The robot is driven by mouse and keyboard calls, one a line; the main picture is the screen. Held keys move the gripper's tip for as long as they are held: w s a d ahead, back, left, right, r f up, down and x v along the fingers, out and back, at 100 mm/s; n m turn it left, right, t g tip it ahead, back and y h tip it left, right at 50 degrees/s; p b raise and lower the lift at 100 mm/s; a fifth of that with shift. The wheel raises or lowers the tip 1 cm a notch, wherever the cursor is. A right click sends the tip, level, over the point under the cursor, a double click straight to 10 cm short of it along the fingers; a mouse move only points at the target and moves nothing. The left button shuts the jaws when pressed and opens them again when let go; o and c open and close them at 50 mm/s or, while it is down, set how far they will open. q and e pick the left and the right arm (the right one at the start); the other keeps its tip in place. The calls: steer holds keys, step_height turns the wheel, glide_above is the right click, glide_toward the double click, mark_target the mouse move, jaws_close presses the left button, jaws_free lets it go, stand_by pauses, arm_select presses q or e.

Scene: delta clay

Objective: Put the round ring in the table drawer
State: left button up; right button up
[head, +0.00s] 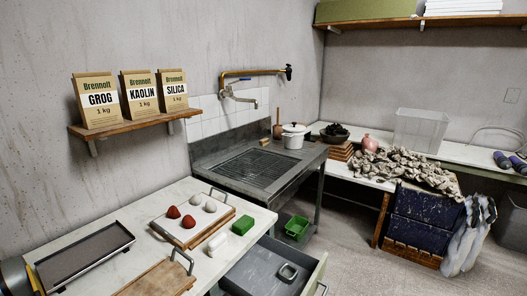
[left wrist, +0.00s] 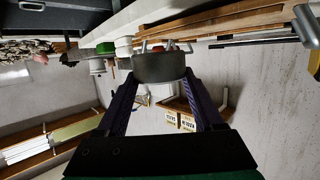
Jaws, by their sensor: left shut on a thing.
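My left gripper (left wrist: 160,78) shows only in the left wrist view, its two fingers shut on a dark grey, round-sided piece, the round ring (left wrist: 159,67). Its opening cannot be seen from this side. The ring is held up in the air, with the table's things behind it. The table drawer (head: 250,270) is pulled open at the bottom of the head view. A silvery ring with squarish rounded corners (head: 288,273) lies inside it. My right gripper is in neither view.
On the table are a board (head: 172,228) with red and pale balls, a green block (head: 240,225), a white piece (head: 218,244), a long dark tray (head: 85,254) and a wooden board (head: 160,279). A green basket (head: 297,228) sits below the sink (head: 255,168).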

arm_select(q)
steer(key=s+d+f+m+h, duration=0.2)
steer(key=s+d+f, duration=0.2)
steer(key=d, duration=0.1)
steer(key=shift+d+f+h, duration=0.2)
steer(key=shift+d+h, duration=0.05)
steer(key=shift+h, duration=0.15)
steer(key=shift+a+f, duration=0.1)
steer(key=shift+f, duration=0.1)
